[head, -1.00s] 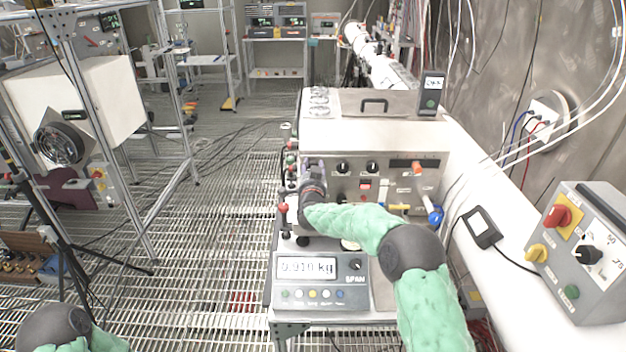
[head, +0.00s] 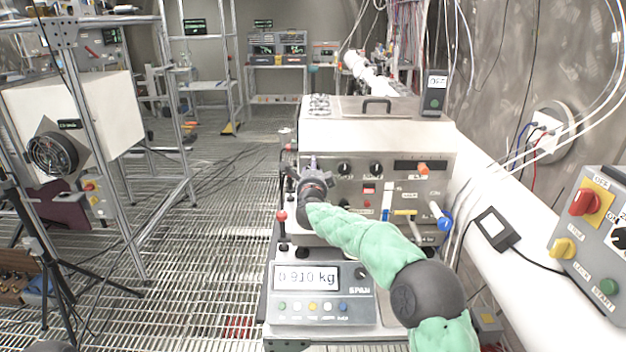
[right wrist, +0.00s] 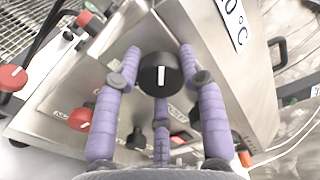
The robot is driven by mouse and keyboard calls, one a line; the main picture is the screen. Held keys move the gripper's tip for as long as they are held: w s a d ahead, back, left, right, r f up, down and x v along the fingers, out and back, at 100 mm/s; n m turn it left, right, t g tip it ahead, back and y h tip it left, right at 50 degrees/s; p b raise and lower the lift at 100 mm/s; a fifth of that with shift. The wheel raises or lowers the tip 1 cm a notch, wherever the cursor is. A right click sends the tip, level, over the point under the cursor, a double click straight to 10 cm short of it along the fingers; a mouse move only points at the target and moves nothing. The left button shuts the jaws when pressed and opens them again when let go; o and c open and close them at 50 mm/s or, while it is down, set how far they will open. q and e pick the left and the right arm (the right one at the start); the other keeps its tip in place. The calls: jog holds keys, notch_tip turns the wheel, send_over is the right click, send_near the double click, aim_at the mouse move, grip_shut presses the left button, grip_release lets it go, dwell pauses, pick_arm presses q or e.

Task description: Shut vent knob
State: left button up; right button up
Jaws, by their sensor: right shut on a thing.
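A black round knob with a white pointer line (right wrist: 160,74) sits on the steel panel in the right wrist view. The pointer runs almost straight up and down in that picture. The purple fingers of my right gripper (right wrist: 160,58) are closed around the knob, from both sides and from below. In the head view my right gripper (head: 309,170) is at the left end of the steel box's front panel (head: 330,190), and it hides the knob there. I cannot read the lettering by the knob. My left gripper is out of view.
A scale reading 0.910 kg (head: 320,292) stands below my right arm. A control box with a red button (head: 585,202) is at the right. Open grating floor (head: 200,240) lies to the left.

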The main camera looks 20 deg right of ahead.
jog(key=m+b, duration=0.4)
jog(key=m, duration=0.1)
jog(key=shift+a+f, duration=0.15)
jog(key=shift+f, duration=0.1)
jog(key=m+b, duration=0.1)
jog(key=m, duration=0.1)
jog(key=shift+r+m, duration=0.15)
jog(key=shift+m, duration=0.25)
jog(key=shift+r+m+b, duration=0.15)
jog(key=shift+m+b, duration=0.15)
jog(key=shift+m, duration=0.7)
jog(key=shift+r, duration=0.1)
jog(key=o, duration=1.1)
jog(key=shift+o, duration=0.2)
jog(key=v, duration=1.2)
